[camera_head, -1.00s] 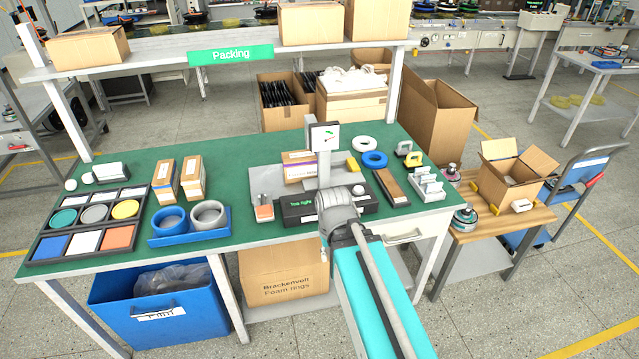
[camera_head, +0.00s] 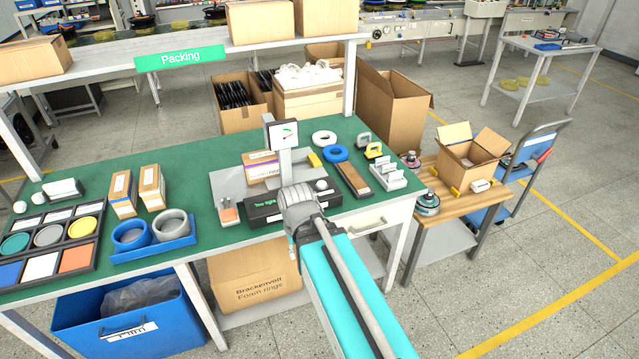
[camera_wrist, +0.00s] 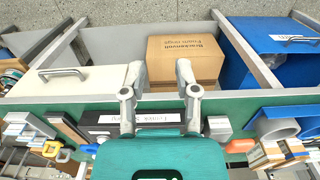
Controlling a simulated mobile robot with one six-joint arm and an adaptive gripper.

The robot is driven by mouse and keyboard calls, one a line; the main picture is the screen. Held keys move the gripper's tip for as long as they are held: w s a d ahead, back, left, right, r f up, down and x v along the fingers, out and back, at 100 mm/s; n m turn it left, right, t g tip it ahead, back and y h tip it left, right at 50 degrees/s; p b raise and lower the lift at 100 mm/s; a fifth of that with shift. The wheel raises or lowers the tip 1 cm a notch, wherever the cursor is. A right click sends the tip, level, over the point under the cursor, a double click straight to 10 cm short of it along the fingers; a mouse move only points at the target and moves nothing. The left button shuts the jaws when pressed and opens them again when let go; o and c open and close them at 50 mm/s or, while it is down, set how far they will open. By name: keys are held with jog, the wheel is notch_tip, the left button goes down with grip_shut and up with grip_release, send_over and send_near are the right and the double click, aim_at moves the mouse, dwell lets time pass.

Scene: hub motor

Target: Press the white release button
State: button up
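A round white button (camera_head: 321,185) sits on the right part of a black box (camera_head: 262,211) on the green packing bench (camera_head: 205,184). The box has a green-lit text panel on its front. My gripper shows in the wrist view (camera_wrist: 158,72) with its two fingers apart and nothing between them. In the head view my wrist covers the middle of the black box, just left of the button, and hides the fingertips.
A gauge on a post (camera_head: 283,135) stands behind the black box. An orange-and-white item (camera_head: 229,211) is to its left, a brown block (camera_head: 353,178) and white holder (camera_head: 388,176) to its right. A carton (camera_head: 250,275) sits below the bench; a wooden side table (camera_head: 470,205) stands right.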

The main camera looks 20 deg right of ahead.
jog(key=shift+c, duration=0.3)
jog(key=shift+w, duration=0.15)
jog(key=c, duration=0.4)
jog(key=shift+w+d+r, duration=0.1)
jog(key=shift+w, duration=0.1)
grip_shut()
jog(key=w+d+r+n+p, duration=0.3)
jog(key=w+d+n, duration=0.3)
jog(key=w, duration=0.4)
jog(key=w+d+r+n+p, duration=0.3)
jog(key=w+d+n, duration=0.3)
jog(key=w, duration=0.4)
jog(key=w+d+r+n+p, duration=0.3)
jog(key=w+d+n, duration=0.3)
jog(key=w, duration=0.4)
jog(key=shift+d+r+p, duration=0.15)
jog(key=shift+r+p, duration=0.2)
jog(key=shift+p, duration=0.1)
